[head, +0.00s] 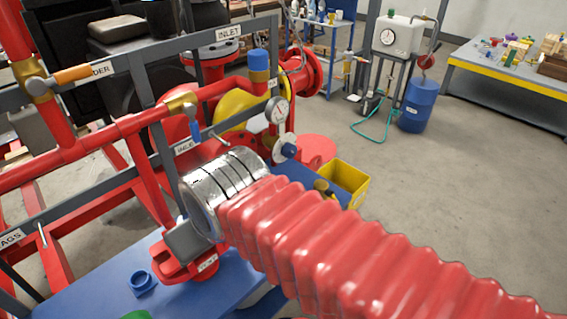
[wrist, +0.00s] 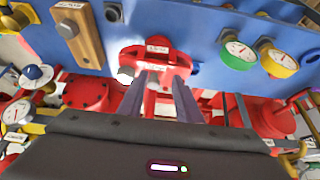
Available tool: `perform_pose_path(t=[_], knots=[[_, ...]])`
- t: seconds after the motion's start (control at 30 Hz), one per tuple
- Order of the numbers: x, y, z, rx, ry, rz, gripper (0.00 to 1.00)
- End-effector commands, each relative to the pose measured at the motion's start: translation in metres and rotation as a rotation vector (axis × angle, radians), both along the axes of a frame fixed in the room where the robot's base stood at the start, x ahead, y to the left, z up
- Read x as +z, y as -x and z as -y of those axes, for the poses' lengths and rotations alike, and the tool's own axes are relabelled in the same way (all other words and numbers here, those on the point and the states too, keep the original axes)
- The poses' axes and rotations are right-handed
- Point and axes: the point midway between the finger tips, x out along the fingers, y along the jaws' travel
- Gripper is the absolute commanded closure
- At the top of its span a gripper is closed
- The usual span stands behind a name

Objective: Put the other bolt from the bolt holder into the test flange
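My gripper (wrist: 161,80) has its two fingers apart, pointing at the red test flange (wrist: 153,57) on the blue bench. No object shows clearly between them; red surface is visible there. A pale round end (wrist: 125,76), possibly a bolt, shows at the flange's left side. The wooden block (wrist: 88,40), which looks like the bolt holder, lies left of the flange with a dark round piece on it. In the head view the red flange (head: 207,264) is just below my gripper's grey body, which hides part of it. The fingertips are hidden there.
Green (wrist: 236,55) and yellow (wrist: 279,63) gauges stand to the right in the wrist view. Red pipes and a grey labelled rail (head: 130,62) stand close behind my wrist.

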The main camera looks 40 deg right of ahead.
Motion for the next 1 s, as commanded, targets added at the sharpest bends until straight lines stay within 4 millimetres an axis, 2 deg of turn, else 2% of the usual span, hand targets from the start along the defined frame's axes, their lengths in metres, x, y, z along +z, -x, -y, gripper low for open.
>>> perform_pose_path(t=[0.4,0.63,0.77,1.0], knots=[[0.000,0.000,0.000,0.000,0.000,0.000,0.69],[0.002,-0.004,0.007,-0.035,-0.006,-0.018,0.53],[0.004,-0.012,0.027,-0.113,-0.021,-0.060,0.44],[0.008,-0.030,0.079,-0.339,-0.067,-0.176,0.44]])
